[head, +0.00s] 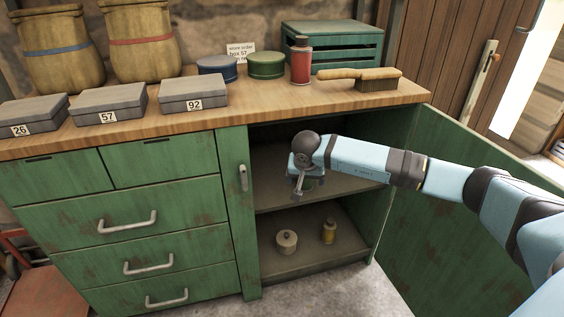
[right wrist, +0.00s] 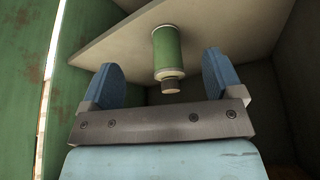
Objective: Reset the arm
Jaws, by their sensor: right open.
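My right arm reaches into the open cabinet, and its gripper (head: 299,183) is at the upper shelf (head: 345,184). In the right wrist view its two blue fingers are spread apart with nothing clamped between them. A green can with a narrow cap (right wrist: 168,52) shows beyond and between the fingers, apart from both; that view appears upside down, with the can on the shelf board (right wrist: 220,30). In the head view the can is mostly hidden behind the gripper. My left gripper is in neither view.
The lower shelf holds a pale round pot (head: 286,241) and a yellow bottle (head: 329,231). The open green door (head: 450,200) stands at the right, beside my arm. On the worktop (head: 240,115) are numbered grey boxes (head: 110,103), sacks, round tins, a red bottle (head: 300,62) and a brush (head: 375,80).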

